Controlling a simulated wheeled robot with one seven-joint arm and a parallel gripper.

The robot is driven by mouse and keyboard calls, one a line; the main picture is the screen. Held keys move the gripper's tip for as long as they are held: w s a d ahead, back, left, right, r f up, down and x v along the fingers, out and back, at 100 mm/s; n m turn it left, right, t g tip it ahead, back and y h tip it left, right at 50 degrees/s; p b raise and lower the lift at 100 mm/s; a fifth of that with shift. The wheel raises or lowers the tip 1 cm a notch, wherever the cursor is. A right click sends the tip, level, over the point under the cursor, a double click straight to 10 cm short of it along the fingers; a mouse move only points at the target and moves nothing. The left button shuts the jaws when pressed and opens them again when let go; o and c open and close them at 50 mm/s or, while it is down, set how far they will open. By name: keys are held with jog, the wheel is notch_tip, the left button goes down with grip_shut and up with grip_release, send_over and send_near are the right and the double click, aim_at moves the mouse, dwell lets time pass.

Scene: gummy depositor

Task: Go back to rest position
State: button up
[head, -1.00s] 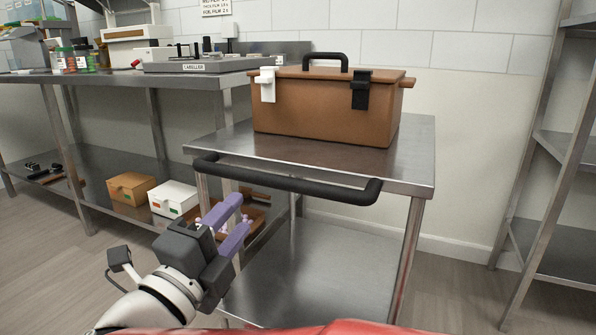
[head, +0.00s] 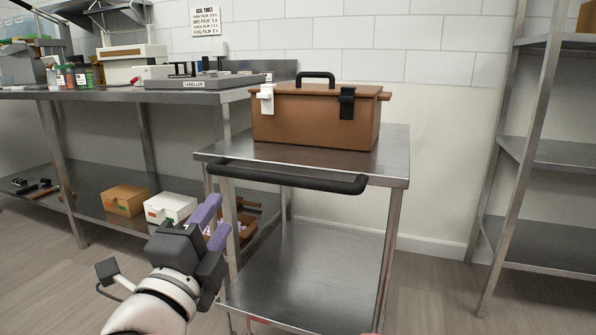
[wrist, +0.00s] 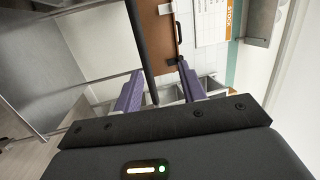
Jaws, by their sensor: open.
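My gripper (head: 213,222) is at the lower left of the head view, in front of the steel cart. Its two purple fingers are spread apart with nothing between them. In the wrist view my gripper (wrist: 160,88) also shows open and empty, with the cart's dark handle and part of the brown box beyond the fingers. My gripper is apart from the box in the head view.
A steel cart (head: 400,172) with a black push handle (head: 290,179) stands ahead, bearing a lidded brown box (head: 315,122). A steel bench (head: 110,94) is at left, with small boxes on its lower shelf.

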jog(key=w+d+r+n+g+y+p, duration=0.25)
jog(key=n+y, duration=0.25)
jog(key=n, duration=0.3)
jog(key=w+d+r+n+g+y+p, duration=0.1)
jog(key=w+d+n+y+p, duration=0.15)
jog(key=d+n+y, duration=0.35)
jog(key=s+d+f+n+g+h+p, duration=0.2)
jog(key=s+d+f+g, duration=0.3)
jog(key=s+d, duration=0.3)
jog(key=s+d+f+n+g+h+p, duration=0.3)
jog(key=s+d+f+g, duration=0.3)
jog(key=s+d+f, duration=0.2)
jog(key=d+h, duration=0.1)
jog(key=d, duration=0.1)
jog(key=shift+d+f+n+h, duration=0.2)
jog(key=shift+d+n+h, duration=0.2)
